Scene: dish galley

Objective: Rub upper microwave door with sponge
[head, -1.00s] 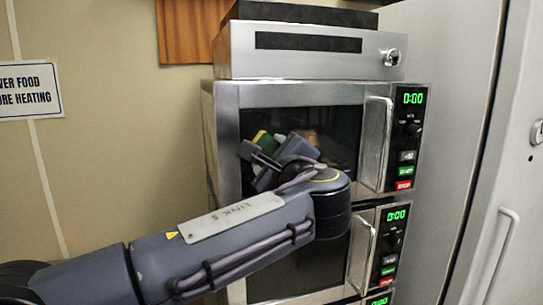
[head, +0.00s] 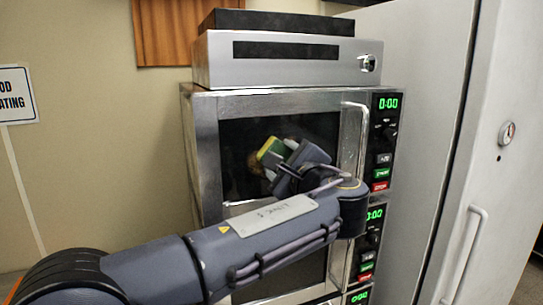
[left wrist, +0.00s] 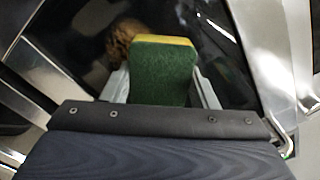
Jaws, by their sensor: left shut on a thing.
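The upper microwave's door (head: 235,135) is closed, with a dark window in a steel frame and a vertical handle (head: 351,140) at its right. My left gripper (head: 277,158) is in front of the window, shut on the green and yellow sponge (head: 268,150). In the left wrist view the sponge (left wrist: 162,75) stands out between the two fingers, its green face toward the camera, with the dark glass behind it. I cannot tell whether it touches the glass. My right gripper is in neither view.
A lower microwave with its own handle (head: 340,245) sits beneath, partly behind my left arm. A steel unit (head: 285,62) stands on top. A tall grey cabinet (head: 440,120) is close on the right. A sign (head: 14,95) hangs on the left wall.

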